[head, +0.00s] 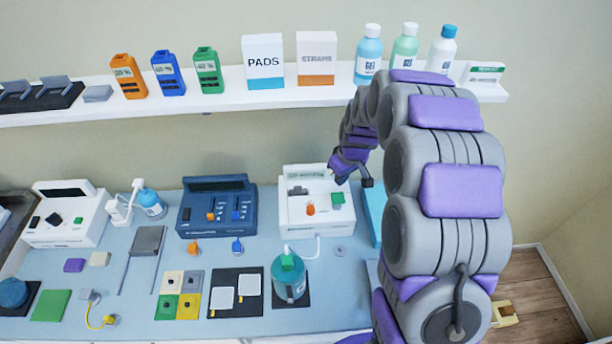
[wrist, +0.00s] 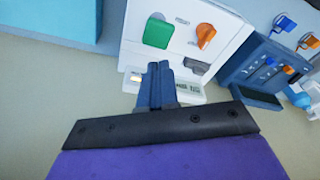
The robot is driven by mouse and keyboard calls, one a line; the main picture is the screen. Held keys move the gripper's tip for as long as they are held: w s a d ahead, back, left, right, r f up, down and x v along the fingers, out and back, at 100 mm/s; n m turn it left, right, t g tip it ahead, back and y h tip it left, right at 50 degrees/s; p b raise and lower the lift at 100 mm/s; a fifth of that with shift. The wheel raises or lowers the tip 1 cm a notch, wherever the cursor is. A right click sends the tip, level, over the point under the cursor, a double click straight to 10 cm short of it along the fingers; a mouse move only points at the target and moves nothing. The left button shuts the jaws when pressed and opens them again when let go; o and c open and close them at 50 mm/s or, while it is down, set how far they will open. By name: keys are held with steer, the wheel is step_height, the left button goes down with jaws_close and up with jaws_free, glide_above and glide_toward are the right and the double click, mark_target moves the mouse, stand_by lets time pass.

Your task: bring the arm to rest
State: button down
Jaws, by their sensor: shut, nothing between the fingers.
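My arm, grey with purple pads, arches up from the lower right in the head view and curls over toward the table. My gripper (head: 352,176) is at its end, beside the upper right of a white device (head: 290,212) with an orange knob and a green switch. In the wrist view my gripper (wrist: 157,72) shows two dark blue fingers pressed together, with nothing between them. The fingertips appear in front of the white device's panel (wrist: 187,20), near its green switch (wrist: 158,31). I cannot tell whether they touch it.
A shelf (head: 225,103) with boxes and bottles runs above the table, close behind my arm. A dark blue device (head: 215,207) stands left of the white one. The blue table (head: 140,325) holds pads and several small items.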

steer(key=s+a+r+m+g+b, duration=0.15)
steer(key=s+r, duration=0.25)
steer(key=s, duration=0.4)
steer(key=s+r+m+b, duration=0.1)
steer(key=s+r+b, duration=0.15)
steer(key=s, duration=0.55)
steer(key=s+d+r+m+g+h+b, duration=0.1)
steer(key=s+m+g+b, duration=0.1)
steer(key=s, duration=2.2)
steer(key=shift+d+r+m+b, duration=0.15)
steer(key=shift+m+b, duration=0.15)
steer(key=shift+m, duration=0.45)
